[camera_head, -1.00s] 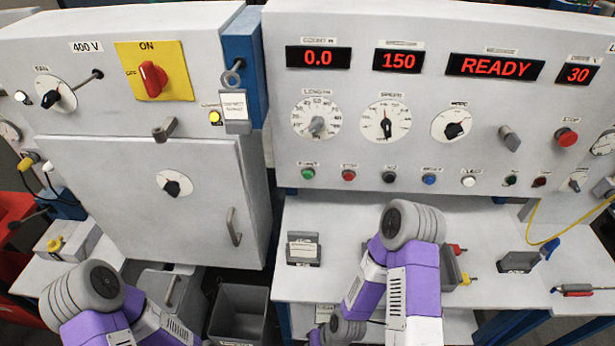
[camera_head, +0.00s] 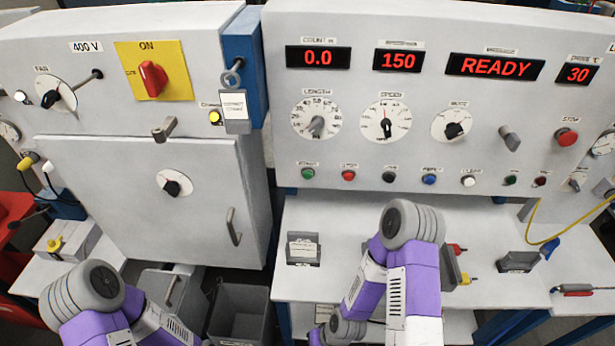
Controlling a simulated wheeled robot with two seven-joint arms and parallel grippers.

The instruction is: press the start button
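The green start button (camera_head: 308,174) is at the left end of the button row on the right-hand control panel (camera_head: 290,120), under the length dial. Nothing covers it. The display above reads READY (camera_head: 494,66). My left arm shows at the lower left and my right arm at the lower middle, in front of the shelf below the panel. Neither gripper can be seen in the head view, so whether they are open or shut is hidden. No part of either arm touches the button.
Beside the start button are a red button (camera_head: 348,175), a black button (camera_head: 389,177) and others. A large red stop button (camera_head: 566,138) is at the right. A small label holder (camera_head: 304,249) stands on the shelf. A grey bin (camera_head: 238,312) is below the cabinet (camera_head: 130,200).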

